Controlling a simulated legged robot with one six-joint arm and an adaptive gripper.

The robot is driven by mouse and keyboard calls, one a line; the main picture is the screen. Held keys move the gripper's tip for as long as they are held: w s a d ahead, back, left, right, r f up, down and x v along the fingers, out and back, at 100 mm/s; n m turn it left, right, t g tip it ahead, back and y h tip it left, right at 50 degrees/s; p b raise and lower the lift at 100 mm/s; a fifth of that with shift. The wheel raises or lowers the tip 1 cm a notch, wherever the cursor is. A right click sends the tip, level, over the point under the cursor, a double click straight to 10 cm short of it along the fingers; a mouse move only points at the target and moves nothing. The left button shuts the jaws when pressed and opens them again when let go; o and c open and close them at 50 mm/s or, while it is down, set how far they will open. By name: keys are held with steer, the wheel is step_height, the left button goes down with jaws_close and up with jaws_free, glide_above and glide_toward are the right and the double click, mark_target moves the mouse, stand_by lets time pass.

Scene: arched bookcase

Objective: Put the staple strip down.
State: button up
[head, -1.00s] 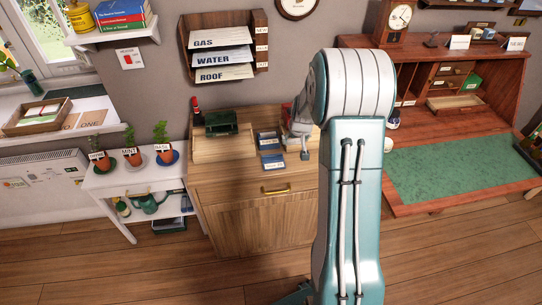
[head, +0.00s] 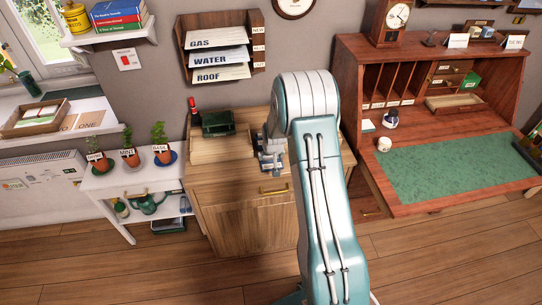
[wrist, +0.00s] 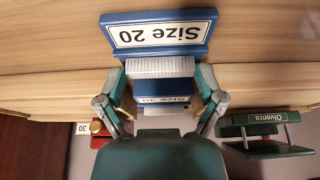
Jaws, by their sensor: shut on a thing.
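A pale grey, ribbed staple strip (wrist: 160,67) lies crosswise between my fingertips in the wrist view. My gripper (wrist: 162,78) is shut on its two ends. The strip is at the near edge of a blue holder labelled "Size 20" (wrist: 157,35), seen upside down; I cannot tell whether it touches it. A second blue holder labelled "Size 30" (wrist: 150,98) shows between my fingers, with another pale strip partly hidden behind my gripper. In the head view my gripper (head: 271,160) is low over the wooden cabinet top and hides most of the holders.
A dark green device (head: 218,123) stands on the wooden cabinet (head: 225,180) to the left; it also shows in the wrist view (wrist: 265,135). A red object (head: 195,118) is beside it. A letter rack (head: 262,45) hangs above. A desk (head: 440,175) stands to the right.

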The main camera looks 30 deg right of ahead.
steer(key=o, duration=0.6)
steer(key=shift+a, duration=0.15)
steer(key=a+v, duration=0.2)
steer(key=v, duration=1)
steer(key=s+a+f+v, duration=0.1)
steer(key=a+v, duration=0.1)
steer(key=v, duration=1)
steer(key=s+a+r+n, duration=0.1)
steer(key=s+a+r, duration=0.2)
steer(key=s, duration=0.5)
steer(key=s+a+r+n+t, duration=0.1)
steer(key=s+a+r, duration=0.3)
steer(key=s, duration=0.4)
steer(key=s+a+r+n+y, duration=0.1)
steer(key=s+a+r, duration=0.2)
steer(key=s, duration=0.5)
steer(key=shift+s+a+r, duration=0.15)
steer(key=shift+s+r, duration=0.05)
steer(key=shift+r, duration=0.25)
steer(key=shift+s+a+r, duration=0.1)
steer(key=shift+s+r, duration=0.05)
steer(key=shift+r, duration=0.25)
